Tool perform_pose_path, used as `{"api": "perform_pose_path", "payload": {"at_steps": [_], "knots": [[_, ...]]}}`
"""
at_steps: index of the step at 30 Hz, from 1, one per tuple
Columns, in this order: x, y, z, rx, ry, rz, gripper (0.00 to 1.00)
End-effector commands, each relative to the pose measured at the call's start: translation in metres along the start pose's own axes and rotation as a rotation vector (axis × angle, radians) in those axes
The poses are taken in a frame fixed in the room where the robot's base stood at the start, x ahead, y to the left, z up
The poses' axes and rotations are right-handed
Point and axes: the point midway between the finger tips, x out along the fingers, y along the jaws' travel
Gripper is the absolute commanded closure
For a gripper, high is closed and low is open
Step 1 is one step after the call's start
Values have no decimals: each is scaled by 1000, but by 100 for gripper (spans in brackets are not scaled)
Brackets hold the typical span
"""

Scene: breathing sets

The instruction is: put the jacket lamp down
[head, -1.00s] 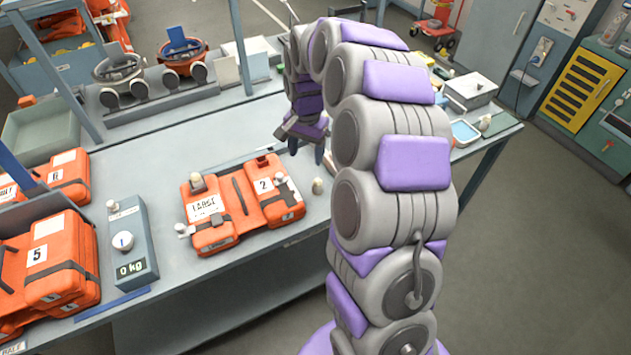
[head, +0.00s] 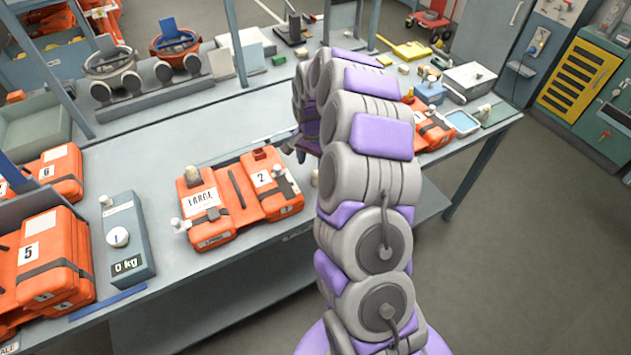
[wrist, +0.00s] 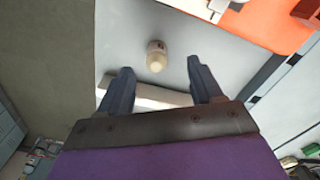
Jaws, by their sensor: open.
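The jacket lamp (wrist: 156,57), a small cream-capped cylinder, stands on the grey bench top just beyond my fingertips in the wrist view. In the head view the lamp (head: 314,178) is at the right of the orange jacket marked 2 (head: 235,205), near the bench's front edge. My gripper (wrist: 160,78) is open with nothing between its fingers, and the lamp is clear of both. In the head view my gripper (head: 296,150) is partly hidden by my arm. Part of an orange jacket (wrist: 275,20) shows at the upper right of the wrist view.
Other small pale lamps sit on the jacket marked 2. A grey scale (head: 127,240) reading 0 kg and stacked orange packs (head: 45,265) are at the left. Another orange pack (head: 432,130) and a blue tray (head: 462,122) are at the right. Bare bench lies behind the jacket.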

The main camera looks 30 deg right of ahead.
Motion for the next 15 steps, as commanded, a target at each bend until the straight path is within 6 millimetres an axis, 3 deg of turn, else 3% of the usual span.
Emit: {"api": "perform_pose_path", "payload": {"at_steps": [2,8,15], "knots": [[12,1,0,0,-1,3,35],[22,2,-2,0,0,1,35],[53,7,-14,0,-2,1,35]]}}
